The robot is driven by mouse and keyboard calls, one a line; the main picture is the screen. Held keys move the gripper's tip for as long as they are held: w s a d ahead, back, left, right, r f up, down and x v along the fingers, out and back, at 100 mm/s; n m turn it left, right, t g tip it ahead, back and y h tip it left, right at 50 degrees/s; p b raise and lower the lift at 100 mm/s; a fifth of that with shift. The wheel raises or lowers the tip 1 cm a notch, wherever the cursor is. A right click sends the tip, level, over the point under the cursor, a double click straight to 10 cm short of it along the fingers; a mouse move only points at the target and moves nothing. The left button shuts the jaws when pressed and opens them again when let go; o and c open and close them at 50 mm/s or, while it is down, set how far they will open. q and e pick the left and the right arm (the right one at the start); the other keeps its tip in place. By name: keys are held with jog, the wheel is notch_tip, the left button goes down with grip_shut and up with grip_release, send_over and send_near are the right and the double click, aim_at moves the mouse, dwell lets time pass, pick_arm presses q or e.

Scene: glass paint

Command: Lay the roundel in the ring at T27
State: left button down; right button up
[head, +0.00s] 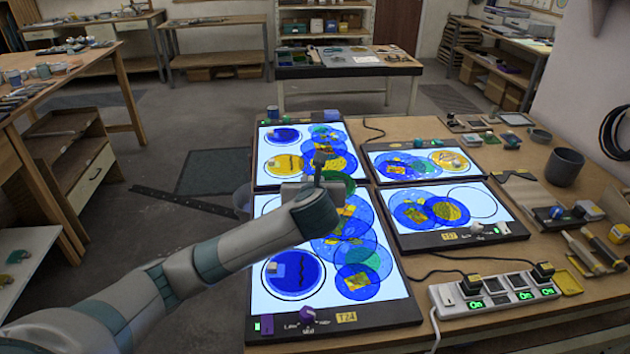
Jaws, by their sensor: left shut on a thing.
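The T27 light panel (490,233) lies at the right of the bench. Its black ring outline (478,204) stands empty on lit white glass, right of overlapping blue and yellow roundels (447,211) on that panel. My left gripper (319,165) is over the left panels, its wrist hiding part of the glass below. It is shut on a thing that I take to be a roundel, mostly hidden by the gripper. A green glass edge (343,178) shows beside the gripper; I cannot tell whether it is held. My right gripper is not in view.
The T24 panel (384,311) bears several overlapping roundels and a blue one (305,276) in a ring. Two more lit panels lie behind. A power strip (495,294), a dark pot (565,166) and tools stand at the right. Knobs sit along panel edges.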

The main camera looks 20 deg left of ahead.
pick_arm(q)
jog(key=d+r+h, duration=0.1)
jog(key=r, duration=0.1)
jog(key=s+d+r+m, duration=0.1)
jog(key=d+r, duration=0.1)
jog(key=s+d+r+t+h, duration=0.1)
jog(key=r, duration=0.1)
jog(key=shift+d+m+h, duration=0.3)
jog(key=shift+m, duration=0.1)
jog(key=s+d+r+m+h, duration=0.3)
jog(key=s+d+r, duration=0.2)
jog(key=shift+s+d+r, duration=0.15)
jog(key=shift+s+r, duration=0.05)
jog(key=shift+s, duration=0.05)
jog(key=shift+t, duration=0.3)
